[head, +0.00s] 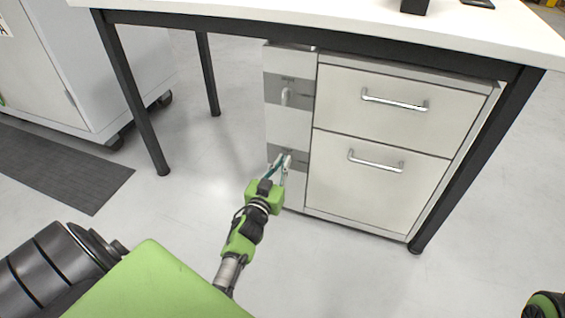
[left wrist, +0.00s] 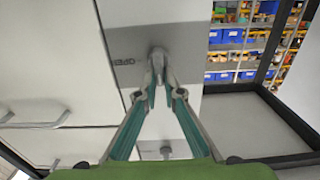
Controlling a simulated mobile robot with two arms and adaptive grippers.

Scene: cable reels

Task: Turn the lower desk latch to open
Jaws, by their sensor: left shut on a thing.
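The lower latch (left wrist: 157,52) is a small grey handle on a grey band of the narrow panel beside the drawers. In the head view my left gripper (head: 280,161) reaches this band and mostly hides the latch. In the left wrist view the fingertips of my left gripper (left wrist: 158,78) are closed together on the latch. An upside-down "OPEN" mark (left wrist: 124,62) shows beside it. The upper latch (head: 285,97) is a light handle hanging upright on the grey band above, with nothing touching it. My right gripper is not seen.
The drawer cabinet (head: 380,150) with two bar handles stands right of the panel, under the white desk top (head: 350,22). Black desk legs stand at left (head: 135,110) and right. A wheeled grey cabinet (head: 100,65) is at far left.

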